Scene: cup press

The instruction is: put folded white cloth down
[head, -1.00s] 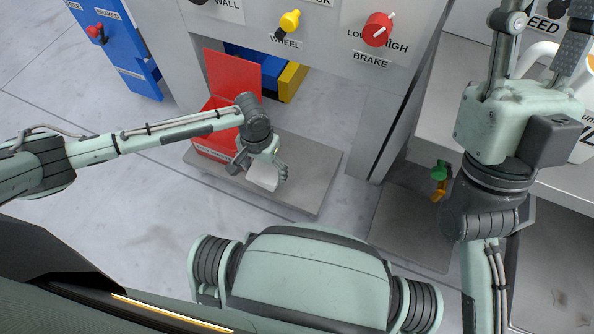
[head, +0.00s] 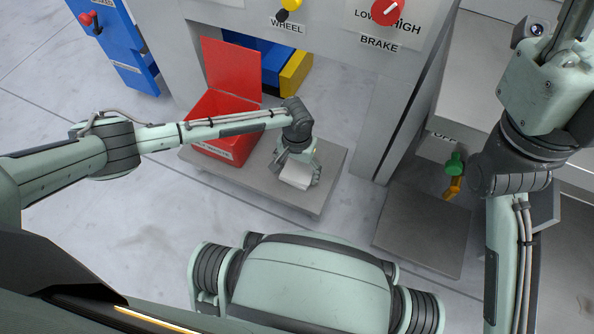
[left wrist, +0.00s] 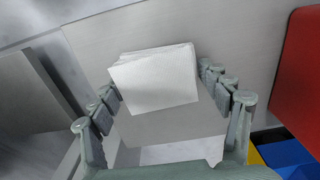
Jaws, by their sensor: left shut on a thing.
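The folded white cloth (head: 295,173) is a small, flat, thick block between the fingers of my left gripper (head: 298,178). In the left wrist view the cloth (left wrist: 154,78) sits between the two rows of fingers (left wrist: 168,98), which are shut on it. The cloth is over the low grey metal platform (head: 264,197); I cannot tell whether its underside touches the platform.
An open red bin (head: 218,122) stands on the platform just left of the gripper, its lid raised. Blue and yellow blocks (head: 292,75) lie behind it. The grey machine panel with red brake knob (head: 388,10) stands at the back. The platform's right part is bare.

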